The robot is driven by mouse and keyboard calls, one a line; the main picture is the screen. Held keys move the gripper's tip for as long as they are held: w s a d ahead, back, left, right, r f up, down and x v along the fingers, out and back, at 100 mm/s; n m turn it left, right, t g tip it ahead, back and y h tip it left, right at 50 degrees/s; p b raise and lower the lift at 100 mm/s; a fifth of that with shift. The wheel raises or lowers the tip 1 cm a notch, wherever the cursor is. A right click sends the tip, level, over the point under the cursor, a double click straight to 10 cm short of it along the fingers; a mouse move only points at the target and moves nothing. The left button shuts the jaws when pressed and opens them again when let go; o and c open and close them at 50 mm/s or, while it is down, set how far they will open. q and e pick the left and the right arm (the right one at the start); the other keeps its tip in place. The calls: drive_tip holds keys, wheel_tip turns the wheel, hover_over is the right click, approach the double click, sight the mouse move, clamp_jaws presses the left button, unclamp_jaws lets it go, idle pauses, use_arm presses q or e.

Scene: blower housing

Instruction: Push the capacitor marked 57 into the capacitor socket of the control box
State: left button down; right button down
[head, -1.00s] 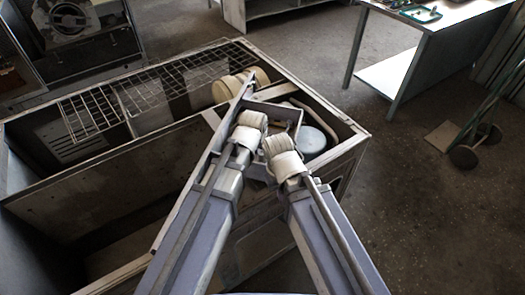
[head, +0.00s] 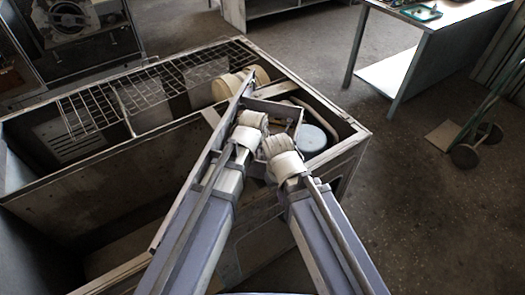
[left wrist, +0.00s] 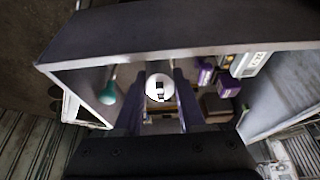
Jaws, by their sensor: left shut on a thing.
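In the left wrist view my left gripper (left wrist: 160,100) is shut on a white, round-ended thing, seen end-on, with dark marks on its face. It appears to be the capacitor (left wrist: 158,86), but I cannot read its number. The gripper is inside or over a walled box space (left wrist: 190,48). Purple blocks (left wrist: 228,83) and a white label plate with dark characters (left wrist: 251,60) are to the right of the fingers. The socket cannot be made out. In the head view my arms hide both grippers and the capacitor.
The open housing (head: 100,195) has a wire grid (head: 120,90), a cream cylinder (head: 238,86) and a pale blue round part (head: 311,139) at its right end. A teal bulb-shaped thing (left wrist: 108,93) is left of the fingers. A table (head: 440,40) stands at the back right.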

use_arm(q)
drive_tip(key=shift+f+b, duration=0.4)
drive_tip(key=shift+f, duration=0.05)
drive_tip(key=shift+c, duration=2.1)
unclamp_jaws()
drive_tip(key=shift+r, duration=0.1)
drive_tip(key=p+v, duration=0.7)
drive_tip(key=shift+s+a+r, duration=0.1)
drive_tip(key=shift+s+r, duration=0.15)
drive_tip(key=shift+r, duration=0.1)
drive_tip(key=shift+f, duration=0.1)
